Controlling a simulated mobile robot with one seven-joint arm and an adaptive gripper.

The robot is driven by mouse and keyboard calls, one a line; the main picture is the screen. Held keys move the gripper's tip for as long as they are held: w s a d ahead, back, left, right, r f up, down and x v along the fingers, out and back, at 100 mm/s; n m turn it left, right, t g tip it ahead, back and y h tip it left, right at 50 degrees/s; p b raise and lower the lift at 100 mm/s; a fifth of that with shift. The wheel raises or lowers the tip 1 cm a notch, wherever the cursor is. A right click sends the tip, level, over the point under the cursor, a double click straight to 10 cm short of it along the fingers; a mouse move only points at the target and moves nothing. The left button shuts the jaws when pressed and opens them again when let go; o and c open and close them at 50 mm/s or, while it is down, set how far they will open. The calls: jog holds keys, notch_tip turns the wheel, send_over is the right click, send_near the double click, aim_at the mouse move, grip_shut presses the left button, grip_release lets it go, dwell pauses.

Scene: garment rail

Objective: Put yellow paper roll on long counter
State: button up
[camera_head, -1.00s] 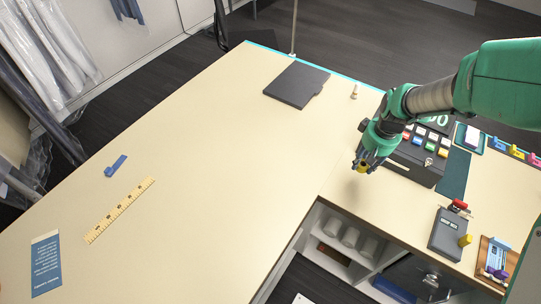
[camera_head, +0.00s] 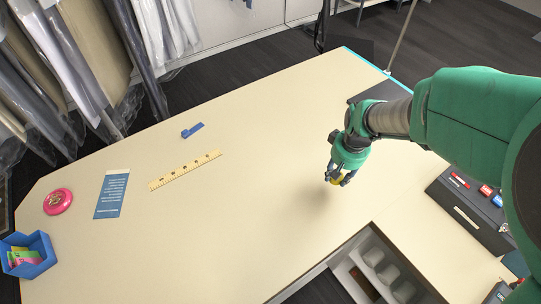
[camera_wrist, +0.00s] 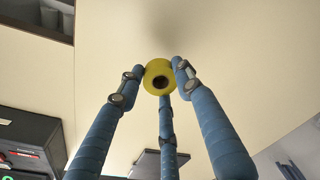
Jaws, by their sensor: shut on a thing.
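My gripper (camera_head: 338,176) is shut on the yellow paper roll (camera_wrist: 158,77). In the wrist view the roll sits between the blue fingers, with its dark core hole facing the camera. In the head view only a small yellow part of the roll (camera_head: 336,181) shows between the fingertips. The gripper holds it above the long counter (camera_head: 255,190), a pale cream top. A soft shadow lies on the counter below and left of the gripper, so the roll appears to be clear of the surface.
On the counter lie a wooden ruler (camera_head: 185,171), a small blue item (camera_head: 192,130), a blue card (camera_head: 111,194), a pink disc (camera_head: 58,201) and a blue bin (camera_head: 27,254). A black register (camera_head: 469,208) stands right. The counter's middle is bare.

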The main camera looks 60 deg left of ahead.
jog(key=s+a+n, duration=0.1)
jog(key=s+a, duration=0.5)
jog(key=s, duration=0.2)
jog(key=f, duration=0.5)
jog(key=shift+w, duration=0.3)
jog(key=shift+d, duration=0.1)
send_over(300, 157)
jog(key=shift+s+d+f, duration=0.1)
jog(key=shift+d+f, duration=0.1)
jog(key=shift+f, duration=0.6)
jog(key=shift+f, duration=1.75)
jog(key=shift+f+b, duration=0.1)
jog(key=shift+b, duration=0.2)
